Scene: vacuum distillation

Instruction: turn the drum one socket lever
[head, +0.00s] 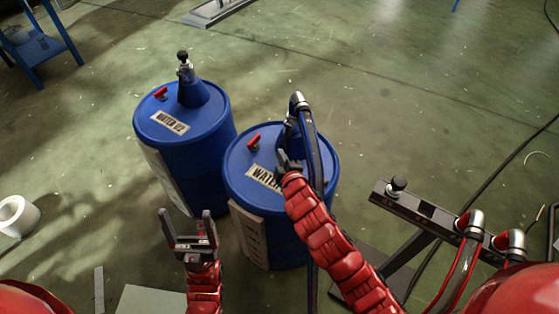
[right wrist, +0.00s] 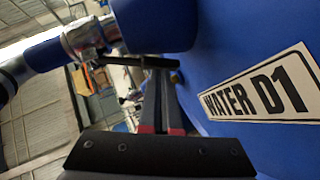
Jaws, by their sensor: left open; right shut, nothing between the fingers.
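Drum one (head: 233,178) is a blue barrel with a label (right wrist: 262,90) reading WATER D1. A blue neck with a metal socket (right wrist: 85,38) rises from its lid, and a hose fitting (head: 298,103) sits on top. A dark flat lever (right wrist: 128,61) sticks out from the socket in the right wrist view. My right gripper (head: 286,161) is shut and empty over the lid beside the neck. In the right wrist view its fingertips (right wrist: 160,75) are at the lever's end; I cannot tell whether they touch. My left gripper (head: 188,222) is open and empty, in front of the drums.
A second blue drum (head: 205,138) with its own capped neck stands to the left. Both lids carry red handles, one on drum one (head: 253,141). A dark metal beam (head: 410,203) with fittings stands at right. A white roll (head: 17,216) lies on the floor at left.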

